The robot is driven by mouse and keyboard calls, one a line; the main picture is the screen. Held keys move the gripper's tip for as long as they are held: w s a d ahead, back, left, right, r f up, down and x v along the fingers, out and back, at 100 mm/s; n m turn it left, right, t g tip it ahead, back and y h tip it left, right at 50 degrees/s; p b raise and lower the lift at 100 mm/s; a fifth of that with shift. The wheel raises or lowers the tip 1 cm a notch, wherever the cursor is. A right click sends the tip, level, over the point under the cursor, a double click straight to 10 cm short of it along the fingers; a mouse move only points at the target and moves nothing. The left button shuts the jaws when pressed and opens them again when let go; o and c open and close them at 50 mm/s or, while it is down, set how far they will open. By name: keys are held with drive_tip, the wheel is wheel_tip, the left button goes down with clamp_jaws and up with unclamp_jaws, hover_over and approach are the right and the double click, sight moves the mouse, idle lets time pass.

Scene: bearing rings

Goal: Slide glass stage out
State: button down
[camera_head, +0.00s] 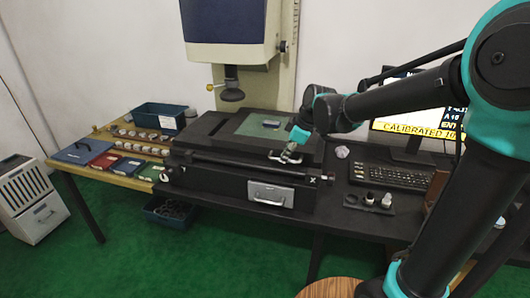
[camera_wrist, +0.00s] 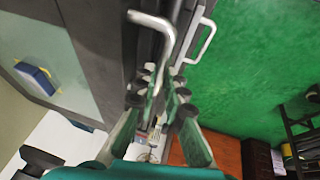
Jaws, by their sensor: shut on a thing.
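The glass stage (camera_head: 247,126) is a greenish glass plate in a dark frame on the measuring machine, under its lens. It also shows at the left in the wrist view (camera_wrist: 75,45). A small blue block (camera_head: 271,124) lies on the glass, and it shows over a yellow patch in the wrist view (camera_wrist: 36,78). A pale metal handle (camera_wrist: 152,20) sticks out from the stage's front edge. My gripper (camera_head: 289,155) is at this handle, its fingers (camera_wrist: 163,78) shut on the bar. The fingers partly hide the handle.
A drawer with its own handle (camera_wrist: 207,38) sits below the stage. At the left are a blue bin (camera_head: 160,117), coloured boxes and several rings on a wooden board. A keyboard (camera_head: 393,177) and a monitor (camera_head: 420,120) stand at the right. Green floor lies in front.

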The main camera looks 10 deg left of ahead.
drive_tip(key=d, duration=0.7)
drive_tip(key=shift+s, duration=0.25)
drive_tip(key=c, duration=1.6)
unclamp_jaws()
drive_tip(key=shift+d, duration=0.1)
drive_tip(key=v, duration=1.2)
